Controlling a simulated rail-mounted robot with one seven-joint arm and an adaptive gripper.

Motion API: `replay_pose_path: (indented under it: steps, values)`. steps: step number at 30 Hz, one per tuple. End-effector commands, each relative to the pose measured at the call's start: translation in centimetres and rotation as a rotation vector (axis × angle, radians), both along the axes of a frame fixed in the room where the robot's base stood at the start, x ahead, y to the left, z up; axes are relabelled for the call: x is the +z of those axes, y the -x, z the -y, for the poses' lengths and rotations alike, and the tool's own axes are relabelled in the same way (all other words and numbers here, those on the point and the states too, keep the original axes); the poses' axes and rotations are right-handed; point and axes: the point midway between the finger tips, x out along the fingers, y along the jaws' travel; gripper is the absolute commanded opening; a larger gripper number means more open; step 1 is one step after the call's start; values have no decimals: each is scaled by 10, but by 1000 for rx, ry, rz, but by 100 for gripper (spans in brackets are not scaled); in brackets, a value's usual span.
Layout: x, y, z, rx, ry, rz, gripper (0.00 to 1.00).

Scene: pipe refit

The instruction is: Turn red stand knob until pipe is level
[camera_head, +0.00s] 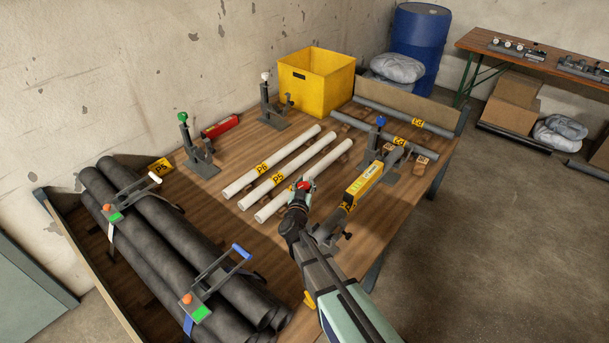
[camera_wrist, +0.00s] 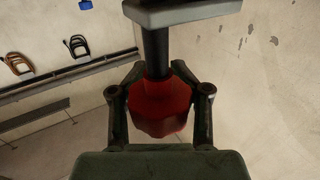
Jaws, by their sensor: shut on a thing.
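The red stand knob (camera_wrist: 160,106) fills the middle of the wrist view, below a dark shaft and a grey plate. My gripper (camera_wrist: 160,118) has one finger on each side of the knob and is shut on it. In the head view the red knob (camera_head: 304,186) shows partly at my gripper (camera_head: 302,188), at the table's front. A grey pipe (camera_head: 328,229) runs beside it, with a yellow spirit level (camera_head: 363,184) lying along it. The bubble is too small to read, so the pipe's exact tilt cannot be told. The red knob's stand is mostly hidden by my arm.
White pipes (camera_head: 265,179) lie left of my gripper. A blue-knobbed stand (camera_head: 380,133) is behind the level. Green-knobbed (camera_head: 184,130) and white-knobbed stands (camera_head: 268,100) stand farther back. Black pipes (camera_head: 160,260) fill the left side. A yellow crate (camera_head: 315,85) sits at the back.

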Motion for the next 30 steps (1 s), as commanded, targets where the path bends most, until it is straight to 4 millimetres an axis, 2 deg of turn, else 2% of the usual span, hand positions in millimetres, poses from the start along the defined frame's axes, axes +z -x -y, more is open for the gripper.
replay_pose_path:
  steps: [1, 11, 30]
  values:
    - [4, 1, -1, -17, 1, -2, 6]
    - [3, 2, 3, -209, 1, -4, 7]
    - [-4, 9, 14, -809, 2, -5, 7]
